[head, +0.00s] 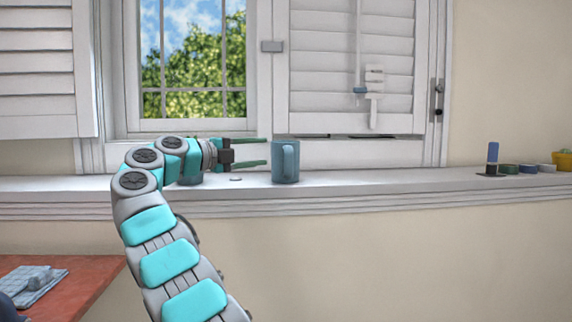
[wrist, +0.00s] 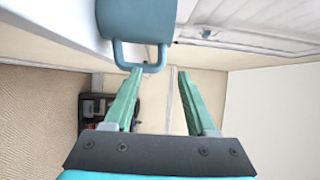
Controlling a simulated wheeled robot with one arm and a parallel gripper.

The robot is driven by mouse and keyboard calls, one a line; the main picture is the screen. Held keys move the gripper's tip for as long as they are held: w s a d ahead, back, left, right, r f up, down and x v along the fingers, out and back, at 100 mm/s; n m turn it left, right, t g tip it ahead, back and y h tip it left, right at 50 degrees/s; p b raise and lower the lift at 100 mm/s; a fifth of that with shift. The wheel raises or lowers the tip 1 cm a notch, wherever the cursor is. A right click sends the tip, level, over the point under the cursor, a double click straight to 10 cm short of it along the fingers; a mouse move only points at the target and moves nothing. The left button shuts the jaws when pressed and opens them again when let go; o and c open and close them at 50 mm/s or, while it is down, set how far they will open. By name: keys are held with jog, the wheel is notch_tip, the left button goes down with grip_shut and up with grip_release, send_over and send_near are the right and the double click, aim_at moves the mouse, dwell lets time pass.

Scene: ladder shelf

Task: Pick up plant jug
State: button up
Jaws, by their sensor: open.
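The jug (head: 285,163) is a blue-grey cup-like vessel with a handle, standing upright on the white window ledge (head: 390,182). In the head view my gripper (head: 267,151) is just left of the jug, its green fingers pointing right toward it, one higher than the other. In the wrist view the jug (wrist: 137,20) is at the top, with its handle hanging down near the left fingertip. My gripper (wrist: 161,70) is open there, with nothing held between the fingers. I cannot tell whether the left finger touches the handle.
A small flat disc (head: 236,179) lies on the ledge below the gripper. A blue-and-black upright item (head: 492,158), small round pots and a yellow pot (head: 562,160) stand at the far right. The ledge between is clear. A window and shutters (head: 350,70) rise behind.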

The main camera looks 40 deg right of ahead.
aim_at(283, 149)
jog(key=d, duration=0.3)
jog(key=shift+d+r+p, duration=0.1)
jog(key=shift+d+p, duration=0.1)
jog(key=shift+p, duration=0.1)
jog(key=shift+w+d+p, duration=0.15)
jog(key=shift+d+p, duration=0.35)
jog(key=shift+d, duration=1.6)
jog(key=shift+c, duration=0.4)
grip_shut()
